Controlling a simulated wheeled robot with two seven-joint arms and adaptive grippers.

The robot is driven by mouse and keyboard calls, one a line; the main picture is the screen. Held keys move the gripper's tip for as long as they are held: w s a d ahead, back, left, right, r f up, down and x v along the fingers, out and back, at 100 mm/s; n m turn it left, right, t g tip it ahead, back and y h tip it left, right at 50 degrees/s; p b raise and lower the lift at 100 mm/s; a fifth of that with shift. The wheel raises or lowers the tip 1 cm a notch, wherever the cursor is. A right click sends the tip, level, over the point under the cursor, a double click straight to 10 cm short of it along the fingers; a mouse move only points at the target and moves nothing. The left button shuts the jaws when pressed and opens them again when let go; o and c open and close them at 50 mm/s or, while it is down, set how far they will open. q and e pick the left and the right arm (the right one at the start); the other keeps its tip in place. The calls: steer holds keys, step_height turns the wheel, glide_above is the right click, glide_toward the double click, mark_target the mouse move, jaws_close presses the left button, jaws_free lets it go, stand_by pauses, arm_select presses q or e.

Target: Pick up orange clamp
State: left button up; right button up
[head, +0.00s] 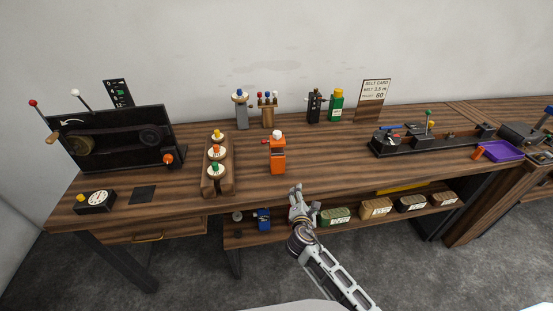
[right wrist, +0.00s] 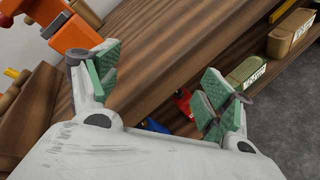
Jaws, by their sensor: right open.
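The orange clamp (head: 278,157) stands upright on the wooden table, right of the wooden holder, with a white and red top. In the right wrist view the orange clamp (right wrist: 75,35) is at the upper left, partly cut off by the frame, beyond one finger. My right gripper (head: 304,199) is at the table's front edge, below and to the right of the clamp. In the right wrist view my right gripper (right wrist: 155,95) is open, its green-padded fingers wide apart with nothing between them. My left gripper is not in view.
A wooden holder (head: 230,180) with several knobbed pieces stands left of the clamp. A black belt rig (head: 110,140) is at the left; a black fixture (head: 400,145) and purple tray (head: 502,150) are at the right. A lower shelf (head: 340,226) carries several boxes.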

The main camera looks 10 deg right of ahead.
steer(key=w+a+r+n+t+y, duration=0.1)
steer(key=a+n, duration=0.1)
steer(key=n, duration=0.1)
steer(key=w+a+r+n+t+y, duration=0.1)
steer(key=w+a+r+n, duration=0.1)
steer(key=n, duration=0.2)
steer(key=w+a+r+n+t, duration=0.2)
steer(key=a+n, duration=0.1)
steer(key=n, duration=0.1)
steer(key=shift+w+y, duration=0.15)
steer(key=shift+y, duration=0.25)
steer(key=shift+w+a+r+n, duration=0.1)
steer(key=shift+w+a+n, duration=0.05)
steer(key=shift+a+n, duration=0.3)
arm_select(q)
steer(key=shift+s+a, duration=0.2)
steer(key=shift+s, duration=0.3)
arm_select(e)
steer(key=shift+a+r+n+y, duration=0.2)
steer(key=shift+n+y, duration=0.1)
steer(key=shift+n, duration=0.15)
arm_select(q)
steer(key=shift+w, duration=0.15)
